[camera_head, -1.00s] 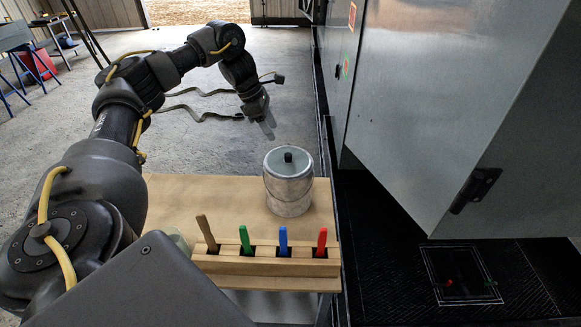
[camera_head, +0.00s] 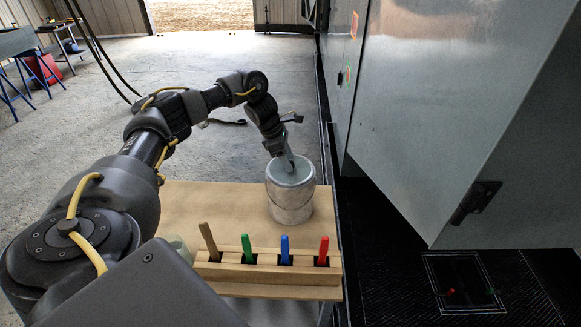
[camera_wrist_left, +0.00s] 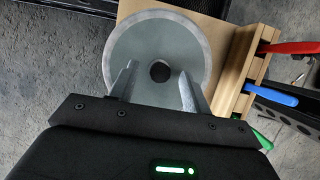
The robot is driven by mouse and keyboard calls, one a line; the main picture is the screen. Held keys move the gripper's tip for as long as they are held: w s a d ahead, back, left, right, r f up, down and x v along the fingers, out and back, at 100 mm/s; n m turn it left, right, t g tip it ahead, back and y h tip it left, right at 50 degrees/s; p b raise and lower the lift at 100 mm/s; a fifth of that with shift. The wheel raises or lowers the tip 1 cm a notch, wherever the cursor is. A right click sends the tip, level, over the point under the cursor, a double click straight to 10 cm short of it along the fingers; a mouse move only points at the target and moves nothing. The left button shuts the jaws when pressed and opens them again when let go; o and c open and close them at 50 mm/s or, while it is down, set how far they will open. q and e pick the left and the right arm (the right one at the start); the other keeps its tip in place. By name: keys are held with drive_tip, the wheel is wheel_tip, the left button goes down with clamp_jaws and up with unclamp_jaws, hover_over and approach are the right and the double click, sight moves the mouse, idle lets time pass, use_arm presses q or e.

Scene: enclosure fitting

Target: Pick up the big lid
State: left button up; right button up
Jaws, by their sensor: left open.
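The big lid (camera_head: 279,174) is a grey-green disc with a dark knob, lying on top of a metal canister (camera_head: 291,205) on the wooden table. In the left wrist view the lid (camera_wrist_left: 141,61) fills the upper middle, with its round black knob (camera_wrist_left: 160,71) at the centre. My left gripper (camera_head: 289,164) is over the lid from behind. In the wrist view its two fingers (camera_wrist_left: 155,82) are apart, one on each side of the knob, with nothing held. In the head view the gripper hides the knob. My right gripper is not in view.
A wooden rack (camera_head: 267,274) at the table's front edge holds brown, green, blue and red handled items. A large grey cabinet (camera_head: 440,110) stands close on the right. The wooden table (camera_head: 200,203) is clear left of the canister.

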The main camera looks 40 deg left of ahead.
use_arm(q)
drive_tip(key=shift+d+f, duration=0.1)
drive_tip(key=shift+f, duration=0.3)
drive_tip(key=c, duration=0.9)
